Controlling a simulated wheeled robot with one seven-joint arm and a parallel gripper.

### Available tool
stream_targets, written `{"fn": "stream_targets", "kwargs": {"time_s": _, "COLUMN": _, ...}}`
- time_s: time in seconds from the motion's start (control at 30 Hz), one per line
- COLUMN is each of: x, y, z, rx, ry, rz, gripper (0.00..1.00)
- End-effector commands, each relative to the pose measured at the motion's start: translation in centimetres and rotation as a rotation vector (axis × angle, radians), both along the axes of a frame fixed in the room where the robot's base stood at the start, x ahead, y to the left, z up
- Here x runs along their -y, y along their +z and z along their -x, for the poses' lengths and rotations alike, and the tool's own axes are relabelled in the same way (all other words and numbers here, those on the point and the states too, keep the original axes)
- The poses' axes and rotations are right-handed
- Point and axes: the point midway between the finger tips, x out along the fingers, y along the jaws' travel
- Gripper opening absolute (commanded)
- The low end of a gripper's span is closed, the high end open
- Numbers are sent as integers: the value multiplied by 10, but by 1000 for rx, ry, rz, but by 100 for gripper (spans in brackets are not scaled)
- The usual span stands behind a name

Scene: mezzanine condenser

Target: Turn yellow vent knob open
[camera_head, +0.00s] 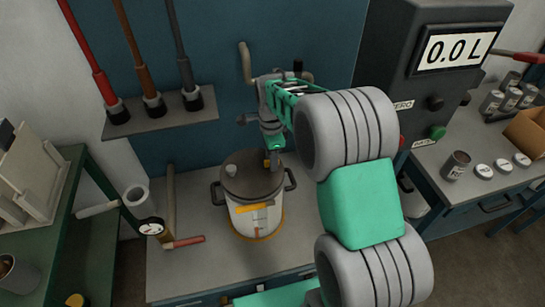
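A pot (256,218) with a pale body, brown lid and dark side handles stands on the grey bench. A small yellow piece, apparently the vent knob (266,163), shows on the right part of the lid (245,182). A pale grey knob (231,170) stands on the lid's left part. My gripper (274,163) points down over the right part of the lid, right beside the yellow piece. Its fingers partly hide this spot. I cannot tell whether they touch or grip the knob, or which way the knob is turned.
A hammer (171,215) and a round dial (151,227) are left of the pot. A shelf (160,122) holding red, brown and grey rods is behind left. A dark machine (428,85) reading 0.0 L stands right. Bench in front of the pot is mostly clear.

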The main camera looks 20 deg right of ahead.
Motion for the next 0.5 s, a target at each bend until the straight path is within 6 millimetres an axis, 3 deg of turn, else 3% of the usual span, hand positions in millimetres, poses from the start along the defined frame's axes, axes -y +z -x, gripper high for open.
{"fn": "stream_targets", "kwargs": {"time_s": 0.5, "x": 0, "y": 1, "z": 0, "rx": 0, "ry": 0, "rz": 0, "gripper": 0}}
